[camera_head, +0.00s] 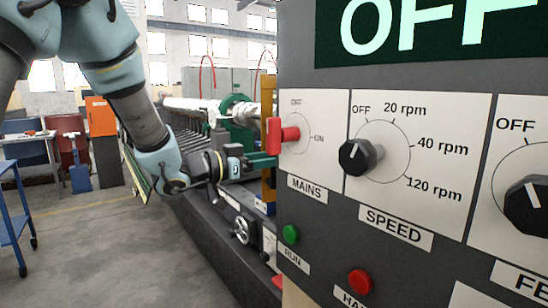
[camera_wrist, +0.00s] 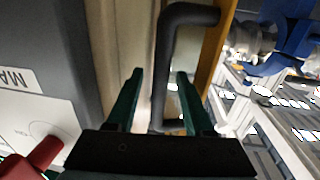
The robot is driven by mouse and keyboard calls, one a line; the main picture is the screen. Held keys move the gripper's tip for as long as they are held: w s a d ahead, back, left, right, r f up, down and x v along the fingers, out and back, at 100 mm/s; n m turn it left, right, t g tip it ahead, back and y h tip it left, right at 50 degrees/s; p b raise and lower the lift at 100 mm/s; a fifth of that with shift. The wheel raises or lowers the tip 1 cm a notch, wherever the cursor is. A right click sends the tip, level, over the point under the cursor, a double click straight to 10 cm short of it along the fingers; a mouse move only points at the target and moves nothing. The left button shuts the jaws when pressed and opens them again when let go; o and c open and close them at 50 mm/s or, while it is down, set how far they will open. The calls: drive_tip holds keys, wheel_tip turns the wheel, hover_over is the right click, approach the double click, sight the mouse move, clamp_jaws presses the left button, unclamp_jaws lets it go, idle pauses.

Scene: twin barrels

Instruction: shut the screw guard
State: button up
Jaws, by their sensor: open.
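What looks like the screw guard (camera_head: 267,95) is a yellow-edged panel, seen nearly edge-on beside the control cabinet and mostly hidden by it. Its yellow edge also shows in the wrist view (camera_wrist: 221,42). A dark bar handle (camera_wrist: 161,60) stands on it. My gripper (camera_head: 262,161) is at the guard, just left of the cabinet. In the wrist view my gripper (camera_wrist: 159,75) has its two dark green fingers apart, one on each side of the handle bar. I cannot tell whether either finger touches the bar.
The control cabinet (camera_head: 390,240) stands close on the right. Its red mains switch (camera_head: 280,135) sticks out near my fingers and shows low left in the wrist view (camera_wrist: 35,158). A handwheel (camera_head: 242,230) is below my arm. Open floor (camera_head: 110,245) lies to the left.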

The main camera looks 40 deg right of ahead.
clamp_jaws()
idle(1.4)
